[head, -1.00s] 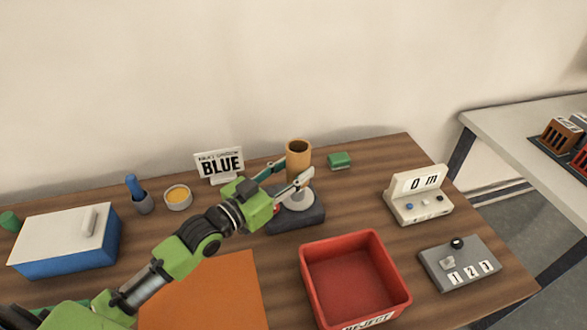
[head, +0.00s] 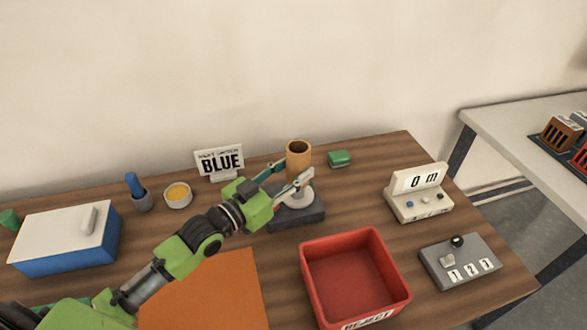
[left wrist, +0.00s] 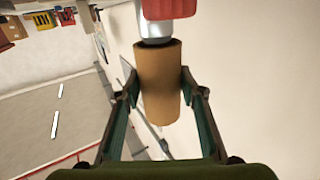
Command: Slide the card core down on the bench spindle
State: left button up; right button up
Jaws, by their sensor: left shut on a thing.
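The card core is a brown open-ended tube (head: 298,160), standing upright over the bench spindle. The spindle's round pale foot (head: 297,195) shows below it on a dark base block (head: 300,217). My left gripper (head: 293,174) is shut on the core from the left, one finger on each side. In the left wrist view the core (left wrist: 158,80) sits between both fingers, with a pale grey piece (left wrist: 155,29) at its upper end. The core hides the spindle's shaft, so how far down it sits cannot be told. My right gripper is not in view.
A red bin (head: 309,275) stands in front of the spindle. A BLUE sign (head: 221,160) and a yellow-filled pot (head: 178,194) are to the left, a green block (head: 340,158) behind right. A display box (head: 418,194) and a numbered panel (head: 460,264) stand farther right.

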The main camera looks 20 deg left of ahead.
pick_arm(q)
jog(key=shift+s+f+b, duration=0.1)
jog(key=shift+f+b, duration=1.2)
jog(key=shift+f, duration=0.85)
jog(key=shift+p, duration=0.3)
jog(key=shift+r, duration=0.2)
jog(key=shift+r+p, duration=2)
jog(key=shift+r, duration=0.1)
jog(key=shift+p, duration=0.6)
dwell(0.9)
jog(key=shift+f+b, duration=1.15)
jog(key=shift+f, duration=0.5)
